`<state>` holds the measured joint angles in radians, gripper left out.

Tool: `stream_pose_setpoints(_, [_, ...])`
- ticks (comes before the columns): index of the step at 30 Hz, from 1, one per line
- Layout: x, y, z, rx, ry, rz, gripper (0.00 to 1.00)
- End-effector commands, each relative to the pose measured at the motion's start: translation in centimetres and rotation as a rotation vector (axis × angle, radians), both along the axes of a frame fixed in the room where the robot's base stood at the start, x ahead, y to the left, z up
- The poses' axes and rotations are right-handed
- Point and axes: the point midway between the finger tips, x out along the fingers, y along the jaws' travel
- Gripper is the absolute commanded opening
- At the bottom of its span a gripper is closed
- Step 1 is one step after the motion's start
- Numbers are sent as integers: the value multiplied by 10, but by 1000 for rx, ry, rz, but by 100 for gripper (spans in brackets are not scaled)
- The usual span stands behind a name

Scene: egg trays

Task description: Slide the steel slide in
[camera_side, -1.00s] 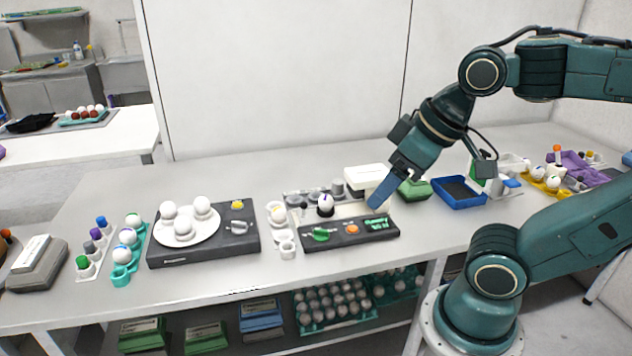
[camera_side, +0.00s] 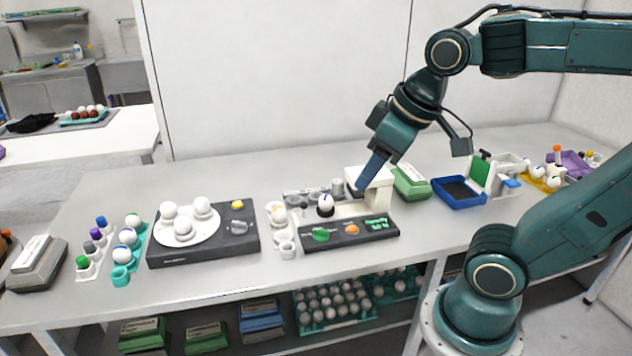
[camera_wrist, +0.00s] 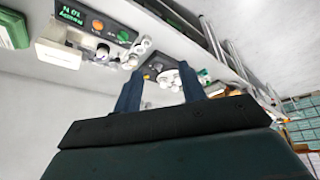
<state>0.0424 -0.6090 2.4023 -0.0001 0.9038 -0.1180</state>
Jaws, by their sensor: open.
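The egg device (camera_side: 338,242) stands mid-table, with a green knob, an orange button and a lit green display on its dark front. A white egg (camera_side: 326,202) sits upright in a dark cup on it. A white housing (camera_side: 384,197) rises at its right end, and small grey metal cylinders (camera_side: 337,187) stand behind the egg. I cannot tell which metal part is the steel slide. My gripper (camera_side: 363,188) is open and empty at the housing's left side, its blue fingers covering part of it. Contact cannot be judged. In the wrist view the fingers (camera_wrist: 160,92) are apart, with the device (camera_wrist: 100,27) upper left.
Left of the device are a white cup holder (camera_side: 285,246) and a dark unit (camera_side: 205,250) carrying a plate of eggs. Right of it are a green box (camera_side: 411,184) and an open blue box (camera_side: 460,205). The table's front strip is clear.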

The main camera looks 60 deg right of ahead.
Motion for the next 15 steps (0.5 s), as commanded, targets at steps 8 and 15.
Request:
stream_pose_setpoints(8, [54, -20, 5, -62, 79, 93, 41])
stream_pose_setpoints(15, [101, -42, -1, -105, 146, 183, 41])
